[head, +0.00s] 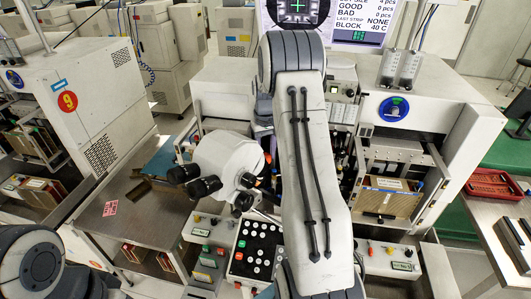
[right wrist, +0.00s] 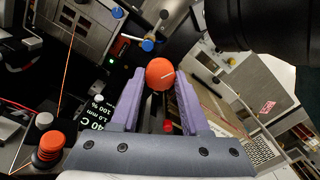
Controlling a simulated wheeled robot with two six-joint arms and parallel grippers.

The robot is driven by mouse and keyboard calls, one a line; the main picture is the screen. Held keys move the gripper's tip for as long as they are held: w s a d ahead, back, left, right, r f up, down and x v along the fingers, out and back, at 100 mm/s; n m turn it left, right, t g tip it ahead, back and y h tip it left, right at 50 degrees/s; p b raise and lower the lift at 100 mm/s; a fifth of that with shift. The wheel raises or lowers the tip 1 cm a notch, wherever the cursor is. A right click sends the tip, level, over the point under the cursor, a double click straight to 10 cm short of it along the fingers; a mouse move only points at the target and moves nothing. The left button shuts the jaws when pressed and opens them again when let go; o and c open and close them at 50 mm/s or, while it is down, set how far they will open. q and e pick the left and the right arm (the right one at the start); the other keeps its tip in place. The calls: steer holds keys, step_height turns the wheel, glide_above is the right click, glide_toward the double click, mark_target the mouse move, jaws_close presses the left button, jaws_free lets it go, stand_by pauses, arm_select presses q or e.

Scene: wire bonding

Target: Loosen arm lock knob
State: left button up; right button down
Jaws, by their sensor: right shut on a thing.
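The arm lock knob (right wrist: 159,73) is a round orange knob with a pale line across its face, in the upper middle of the right wrist view. My right gripper (right wrist: 160,84) has its two purple fingers on either side of the knob and is shut on it. In the head view my right arm covers most of the bonder's middle, so the gripper and knob are largely hidden there. My left gripper is out of both views; only part of the left arm shows at the lower left.
The white microscope head (head: 228,160) with black eyepieces stands left of my right arm. A black button panel (head: 251,248) lies in front. A red-orange knob (right wrist: 51,147) and a blue knob (right wrist: 148,46) show in the right wrist view. The steel tabletop (head: 130,215) at left has bare room.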

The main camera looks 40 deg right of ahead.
steer(key=n, duration=0.6)
steer(key=shift+a+f+n, duration=0.1)
steer(key=shift+n, duration=0.2)
steer(key=n, duration=0.5)
steer(key=shift+s, duration=0.1)
stand_by(0.3)
steer(key=shift+c, duration=1.9)
jaws_free()
step_height(320, 180, up, 10)
steer(key=b, duration=0.2)
steer(key=shift+r, duration=0.25)
